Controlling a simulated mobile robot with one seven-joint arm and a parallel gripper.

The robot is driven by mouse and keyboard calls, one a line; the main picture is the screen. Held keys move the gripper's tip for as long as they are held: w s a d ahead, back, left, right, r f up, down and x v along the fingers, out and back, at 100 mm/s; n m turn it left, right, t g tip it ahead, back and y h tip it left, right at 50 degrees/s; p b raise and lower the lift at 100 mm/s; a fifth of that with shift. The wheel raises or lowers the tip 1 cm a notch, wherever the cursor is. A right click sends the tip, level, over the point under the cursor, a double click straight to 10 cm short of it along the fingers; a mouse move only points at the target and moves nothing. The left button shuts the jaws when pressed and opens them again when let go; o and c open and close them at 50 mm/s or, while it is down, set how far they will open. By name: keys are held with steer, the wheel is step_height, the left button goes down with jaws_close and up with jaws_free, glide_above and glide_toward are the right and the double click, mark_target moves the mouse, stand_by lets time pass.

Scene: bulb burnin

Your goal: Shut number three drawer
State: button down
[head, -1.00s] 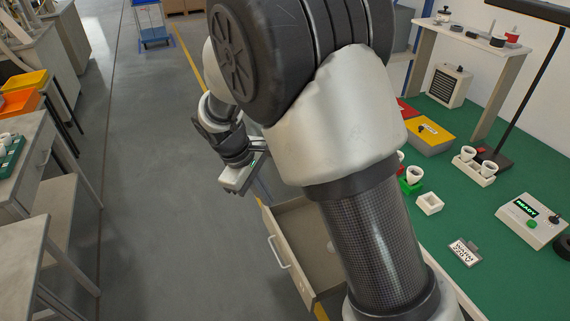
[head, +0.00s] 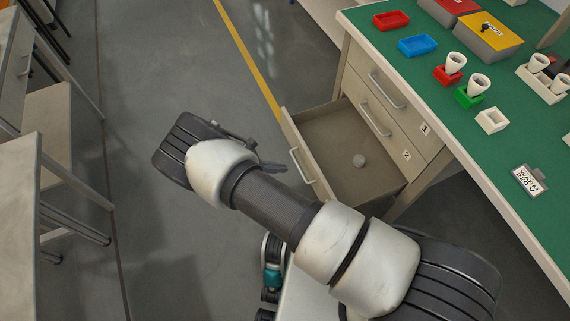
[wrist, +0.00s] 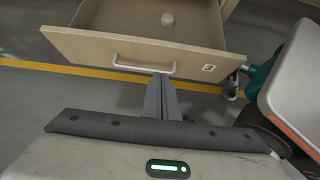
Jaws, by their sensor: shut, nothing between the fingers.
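The number three drawer (head: 325,185) is the lowest in the workbench and stands pulled well out. Its front panel (wrist: 90,45) carries a "3" label (wrist: 208,68) and a pale bar handle (wrist: 143,68) in the wrist view.
Drawers one (head: 388,90) and two (head: 375,118) above are closed. The green bench top (head: 400,22) holds trays, boxes and bulbs in coloured holders. Grey tables (head: 20,190) stand at the left. The floor (head: 170,70) between is clear, with a yellow line.

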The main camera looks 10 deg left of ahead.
mark_target(312, 166)
steer(key=shift+w+d+f+b, duration=0.15)
steer(key=shift+w+d+f, duration=0.8)
steer(key=shift+d, duration=0.35)
steer(key=shift+w+d+f+b, duration=0.2)
steer(key=shift+w+d+f, duration=0.7)
steer(key=shift+d, duration=0.45)
steer(key=shift+w+d+f+b, duration=0.15)
steer(key=shift+w+d+f, duration=0.55)
steer(key=shift+w+d, duration=0.5)
steer(key=shift+d, duration=0.15)
steer(key=w+d+b, duration=0.4)
steer(key=w+d, duration=1)
steer(key=d, duration=0.5)
steer(key=shift+w, duration=0.15)
steer(key=shift+d, duration=0.1)
